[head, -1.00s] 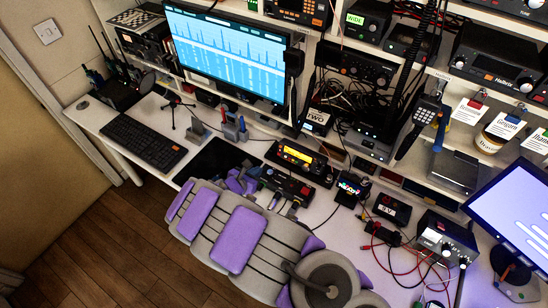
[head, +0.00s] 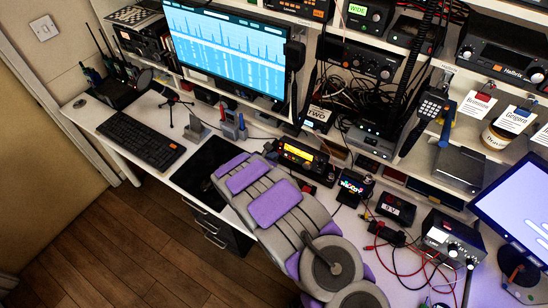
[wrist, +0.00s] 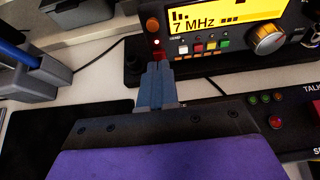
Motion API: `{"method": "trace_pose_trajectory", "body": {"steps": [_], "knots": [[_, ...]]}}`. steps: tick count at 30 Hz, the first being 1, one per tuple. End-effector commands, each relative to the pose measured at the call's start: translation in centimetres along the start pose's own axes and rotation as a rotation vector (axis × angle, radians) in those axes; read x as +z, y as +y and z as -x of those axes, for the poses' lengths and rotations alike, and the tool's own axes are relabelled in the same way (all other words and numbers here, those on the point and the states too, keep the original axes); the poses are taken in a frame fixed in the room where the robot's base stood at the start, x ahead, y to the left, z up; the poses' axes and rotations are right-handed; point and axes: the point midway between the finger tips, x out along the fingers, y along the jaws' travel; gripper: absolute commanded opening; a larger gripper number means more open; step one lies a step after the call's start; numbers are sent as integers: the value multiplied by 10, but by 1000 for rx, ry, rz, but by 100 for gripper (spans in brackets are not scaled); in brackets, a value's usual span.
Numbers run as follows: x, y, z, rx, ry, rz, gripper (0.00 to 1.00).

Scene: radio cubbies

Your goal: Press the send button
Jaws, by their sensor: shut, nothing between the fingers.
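The black box with a red button (wrist: 275,122) shows at the right of the wrist view. Its lettering is cut off at the frame edge, with "TALK" and an "S" readable. My gripper (wrist: 158,68) is shut and empty, left of that button. Its blue-grey fingertips point at the lower left corner of the radio with the yellow display (wrist: 225,22), over or near a dark red spot; I cannot tell whether they touch. In the head view the radio (head: 297,152) stands beyond my arm. My arm hides most of the button box there, and my fingertips are not clear.
A black mat (head: 205,165) and a keyboard (head: 143,140) lie to the left. Blue-handled tools in grey holders (wrist: 28,65) stand left of my gripper. A small lit box (head: 352,188), a power unit (head: 452,238) and loose red and black cables crowd the right.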

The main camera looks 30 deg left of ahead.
Motion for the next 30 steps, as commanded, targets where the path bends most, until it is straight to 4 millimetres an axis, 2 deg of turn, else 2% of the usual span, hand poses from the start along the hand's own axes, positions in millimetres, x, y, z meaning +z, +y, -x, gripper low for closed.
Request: {"method": "trace_pose_trajectory", "body": {"steps": [6, 18, 30], "knots": [[3, 1, -11, 1, 0, -1, 0], [5, 0, -13, 0, -1, 0, 0], [10, -4, -30, -9, -2, -2, 0]]}}
